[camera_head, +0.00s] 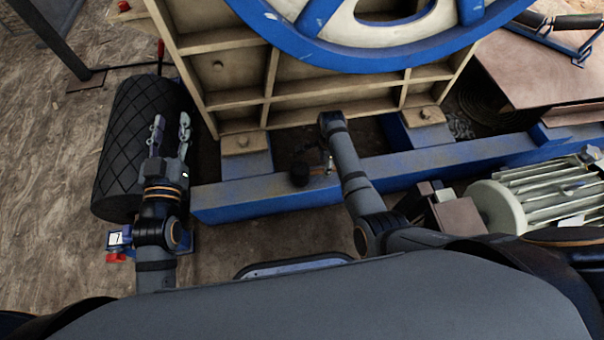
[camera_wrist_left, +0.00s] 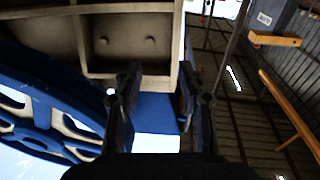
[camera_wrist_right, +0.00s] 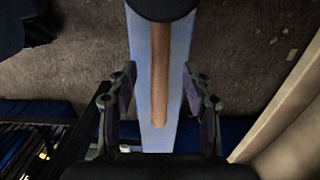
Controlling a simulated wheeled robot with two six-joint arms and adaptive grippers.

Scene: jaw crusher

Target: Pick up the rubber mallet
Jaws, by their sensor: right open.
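The rubber mallet has a black head and a brown wooden handle. In the head view its head (camera_head: 298,175) shows at the front blue beam, left of my right arm. In the right wrist view the handle (camera_wrist_right: 160,65) runs along the blue beam, with the dark head (camera_wrist_right: 163,6) at the top edge. My right gripper (camera_wrist_right: 160,90) is open, with one finger on each side of the handle in that view; I see no contact. In the head view the right arm partly hides this gripper. My left gripper (camera_head: 170,133) is open and empty at the left, over the black drum; its fingers also show in the left wrist view (camera_wrist_left: 155,100).
The blue beam (camera_head: 235,200) crosses in front of the cream crusher body (camera_head: 230,70) and its large blue wheel (camera_head: 380,55). A black ribbed drum (camera_head: 125,120) stands left. A finned motor (camera_head: 540,200) is at the right. Floor at the far left is clear.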

